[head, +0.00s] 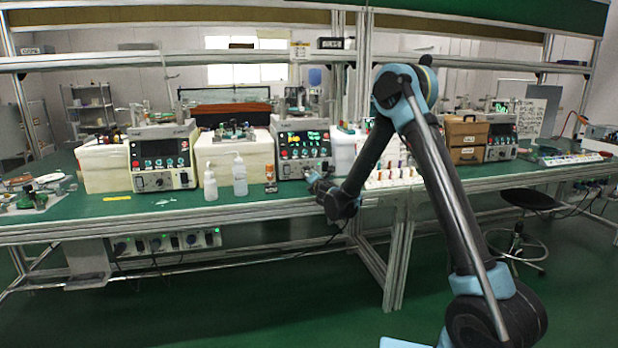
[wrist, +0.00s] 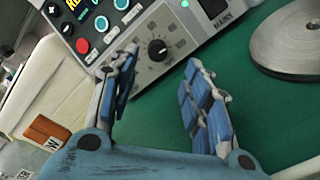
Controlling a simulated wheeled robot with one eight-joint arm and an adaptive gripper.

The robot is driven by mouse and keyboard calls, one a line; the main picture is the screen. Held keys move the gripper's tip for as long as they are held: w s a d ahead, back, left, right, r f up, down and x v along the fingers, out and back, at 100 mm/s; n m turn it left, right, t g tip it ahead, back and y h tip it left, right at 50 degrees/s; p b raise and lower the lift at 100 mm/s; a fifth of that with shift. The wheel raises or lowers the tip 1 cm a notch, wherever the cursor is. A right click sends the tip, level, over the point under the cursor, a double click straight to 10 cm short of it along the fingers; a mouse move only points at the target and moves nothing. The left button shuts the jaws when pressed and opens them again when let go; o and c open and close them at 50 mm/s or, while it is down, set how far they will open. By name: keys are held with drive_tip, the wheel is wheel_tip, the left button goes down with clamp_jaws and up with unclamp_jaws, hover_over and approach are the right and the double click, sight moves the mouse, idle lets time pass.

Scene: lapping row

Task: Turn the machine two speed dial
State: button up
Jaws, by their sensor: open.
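Machine two (head: 305,140) is the middle grey control unit on the bench, with a lit screen, red buttons and a lower panel. Its speed dial (wrist: 157,49) is a round black knob with a pointer mark on the grey panel in the wrist view. I cannot tell whether the fingers touch the knob. Nothing is held.
A round metal disc (wrist: 290,42) lies on the green surface at right in the wrist view. White squeeze bottles (head: 239,176) and a small orange-capped bottle (head: 270,178) stand left of my gripper. A rack of vials (head: 392,180) stands to its right. Another control unit (head: 162,158) stands further left.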

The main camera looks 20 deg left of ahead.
drive_tip(key=shift+v, duration=2.5)
drive_tip(key=shift+w, duration=0.1)
